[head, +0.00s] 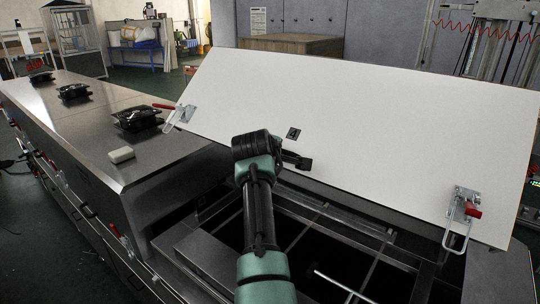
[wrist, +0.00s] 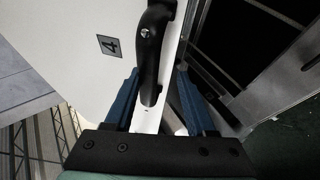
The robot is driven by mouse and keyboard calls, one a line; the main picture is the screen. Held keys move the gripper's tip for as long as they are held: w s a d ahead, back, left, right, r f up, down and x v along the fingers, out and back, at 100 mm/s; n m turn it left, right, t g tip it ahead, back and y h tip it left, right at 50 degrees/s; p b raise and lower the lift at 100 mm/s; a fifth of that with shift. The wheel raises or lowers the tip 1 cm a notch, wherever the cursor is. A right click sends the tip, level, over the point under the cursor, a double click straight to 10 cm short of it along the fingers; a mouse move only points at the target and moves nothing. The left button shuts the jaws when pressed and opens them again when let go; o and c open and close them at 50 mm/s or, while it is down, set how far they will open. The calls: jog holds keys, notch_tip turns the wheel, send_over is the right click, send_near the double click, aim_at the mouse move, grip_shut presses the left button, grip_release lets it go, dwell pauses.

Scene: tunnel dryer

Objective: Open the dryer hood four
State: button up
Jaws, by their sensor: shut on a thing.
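The white hood four (head: 370,115) stands raised and tilted over the dark dryer chamber (head: 310,250), with a gap under its lower edge. Its number plate (head: 293,133) shows in the head view, and the 4 on it reads clearly in the wrist view (wrist: 108,45). A black handle (wrist: 152,40) is fixed near the hood's edge. My gripper (wrist: 157,82) has its blue fingers on either side of the handle and is shut on it. In the head view my wrist hides part of the hood's lower edge and the handle.
Toggle latches with red grips hang at the hood's left (head: 180,115) and right (head: 463,215) corners. A wooden crate (head: 292,44) stands behind the hood.

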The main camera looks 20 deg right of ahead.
jog(key=b+v, duration=0.5)
jog(key=v, duration=0.7)
jog(key=shift+s+a+r, duration=0.2)
jog(key=shift+s+a, duration=0.05)
jog(key=shift+s, duration=0.05)
jog(key=s+a+r+m+t+y+b, duration=0.2)
jog(key=s+a+r+m+t, duration=0.4)
jog(key=a+r+t, duration=0.4)
jog(key=s+a+r+m+t+y, duration=0.1)
jog(key=s+a+r+t, duration=0.1)
jog(key=s+r, duration=0.3)
jog(key=s+a+r+m+t+y+b, duration=0.1)
jog(key=s+r+t, duration=0.4)
jog(key=s, duration=0.9)
jog(key=shift+s+a+r+m+y+b, duration=0.25)
jog(key=shift+a+m+y, duration=0.35)
jog(key=shift+a+m, duration=0.35)
jog(key=shift+a, duration=0.1)
